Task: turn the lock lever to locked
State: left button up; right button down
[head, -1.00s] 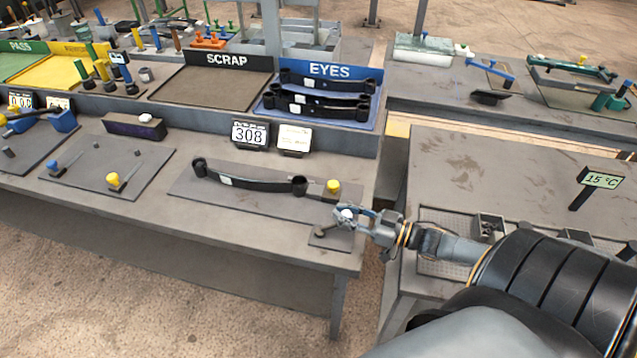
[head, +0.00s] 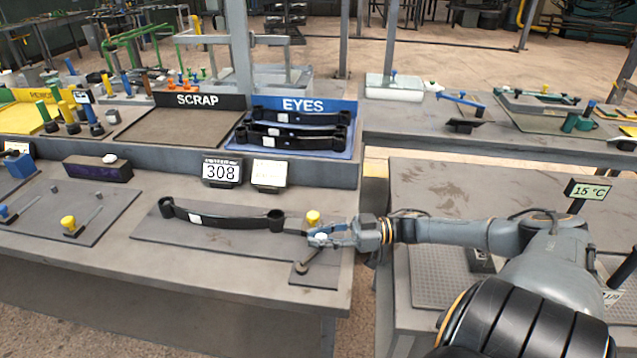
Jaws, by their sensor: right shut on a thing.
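The lock lever (head: 302,266) is a small dark arm on a flat grey plate (head: 322,274) at the right front corner of the bench. Its round pivot end sits at the left of the plate, and its arm points up and slightly right in the picture. My right gripper (head: 320,237) is shut on the lever's free end, where a pale knob shows between the fingers. The fingers hide part of that end. No lock marking is readable. My left gripper is not in view.
A black leaf spring (head: 225,219) lies on a plate just left of the lever. A 308 display (head: 221,172) stands farther back. The bench front is clear.

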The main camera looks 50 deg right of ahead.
jog(key=shift+w+d+r, duration=0.2)
jog(key=shift+d, duration=0.1)
jog(key=c, duration=1.1)
grip_release()
jog(key=shift+s+d, duration=0.1)
jog(key=shift+s+f, duration=0.1)
jog(key=shift+f, duration=0.05)
jog(key=shift+s+d, duration=0.2)
jog(key=shift+s, duration=0.05)
jog(key=v, duration=0.7)
